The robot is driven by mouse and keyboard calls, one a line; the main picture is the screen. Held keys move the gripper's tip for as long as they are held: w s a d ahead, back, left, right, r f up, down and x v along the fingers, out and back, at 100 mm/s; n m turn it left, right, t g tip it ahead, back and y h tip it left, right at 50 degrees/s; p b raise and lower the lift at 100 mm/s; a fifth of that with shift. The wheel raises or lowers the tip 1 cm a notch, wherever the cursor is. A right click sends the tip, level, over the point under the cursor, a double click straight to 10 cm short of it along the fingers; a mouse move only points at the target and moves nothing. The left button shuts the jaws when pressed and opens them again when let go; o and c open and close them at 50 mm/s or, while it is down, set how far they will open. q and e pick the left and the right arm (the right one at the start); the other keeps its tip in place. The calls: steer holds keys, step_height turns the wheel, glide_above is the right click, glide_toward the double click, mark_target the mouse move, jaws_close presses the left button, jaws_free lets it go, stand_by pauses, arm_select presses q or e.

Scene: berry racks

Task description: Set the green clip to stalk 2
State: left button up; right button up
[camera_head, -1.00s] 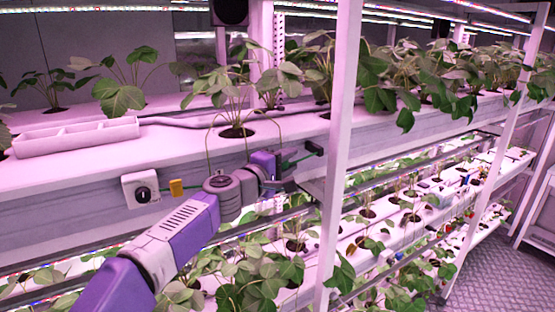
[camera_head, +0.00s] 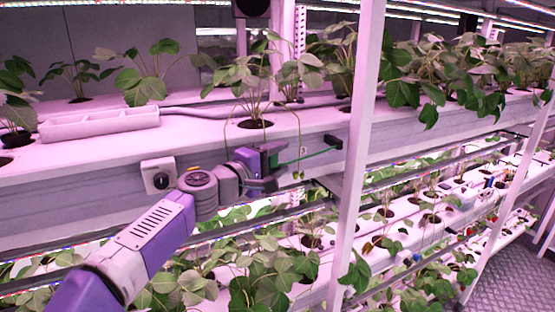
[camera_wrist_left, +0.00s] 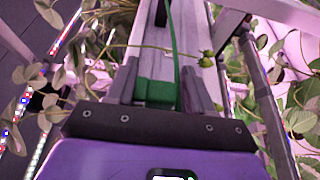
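The green clip (camera_wrist_left: 157,92) shows as a green block between the fingers of my left gripper (camera_wrist_left: 160,85) in the left wrist view. The gripper appears shut on it. A thin green strip runs from there to a small black block (camera_head: 333,141) on the shelf front in the head view. My left gripper (camera_head: 276,157) is at the shelf front, below a potted plant (camera_head: 255,105). A thin stalk (camera_head: 299,150) with small green berries hangs just right of it; a berry stalk (camera_wrist_left: 190,52) crosses beyond the fingertips in the wrist view. No stalk numbers are readable. My right gripper is not in view.
A white box with a black dial (camera_head: 159,176) sits on the shelf front, left of the gripper. Another thin stalk (camera_head: 224,130) hangs near my wrist. A white upright post (camera_head: 358,150) stands to the right. Leafy plants (camera_head: 270,270) fill the lower shelf. A divided tray (camera_head: 100,122) lies above.

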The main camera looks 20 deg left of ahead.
arm_select(q)
steer(key=b+v, duration=0.2)
steer(key=v, duration=0.5)
steer(key=shift+s, duration=0.2)
stand_by(0.6)
